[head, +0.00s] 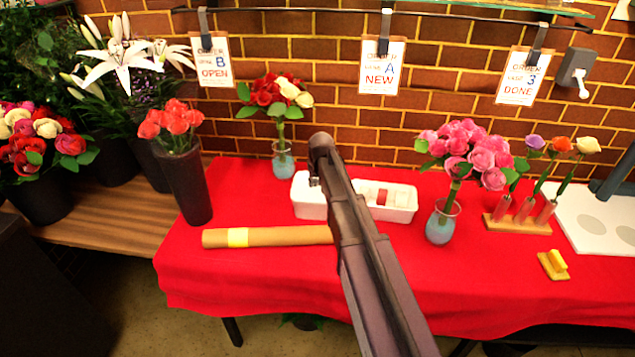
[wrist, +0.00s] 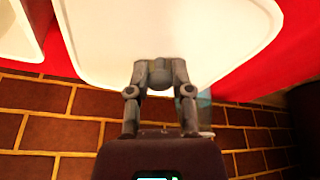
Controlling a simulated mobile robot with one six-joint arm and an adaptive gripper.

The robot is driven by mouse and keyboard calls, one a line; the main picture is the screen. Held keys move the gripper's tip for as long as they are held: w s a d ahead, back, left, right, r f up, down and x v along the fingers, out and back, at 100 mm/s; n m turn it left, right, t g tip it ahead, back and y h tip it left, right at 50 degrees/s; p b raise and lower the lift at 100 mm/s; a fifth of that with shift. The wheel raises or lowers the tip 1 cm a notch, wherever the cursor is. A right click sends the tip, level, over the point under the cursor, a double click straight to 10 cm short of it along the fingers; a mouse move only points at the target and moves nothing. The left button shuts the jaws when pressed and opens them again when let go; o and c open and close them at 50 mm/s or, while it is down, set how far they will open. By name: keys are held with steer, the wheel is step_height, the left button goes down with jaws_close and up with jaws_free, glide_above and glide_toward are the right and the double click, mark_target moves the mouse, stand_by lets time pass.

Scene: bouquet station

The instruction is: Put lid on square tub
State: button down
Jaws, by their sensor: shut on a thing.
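My gripper (wrist: 160,78) is shut at the edge of a broad white piece with rounded corners (wrist: 165,30), which I take for the lid. This piece fills much of the upper wrist view. In the head view a white square shape (head: 308,197) stands on the red cloth, partly behind my arm; I cannot tell there which part is tub and which is lid. Whether the lid touches the tub's rim is not clear.
A white tray with small items (head: 402,204) is just right of the tub. A brown paper roll (head: 275,236) lies in front. A rose vase (head: 283,160) stands behind, a dark vase (head: 185,185) left, a pink bouquet vase (head: 441,222) right.

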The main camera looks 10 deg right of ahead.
steer(key=shift+c, duration=2.2)
jaws_free()
steer(key=shift+o, duration=0.2)
steer(key=o, duration=0.4)
steer(key=shift+r, duration=0.15)
steer(key=shift+r+p, duration=3.35)
steer(key=shift+p, duration=0.15)
steer(key=shift+c, duration=0.2)
jaws_close()
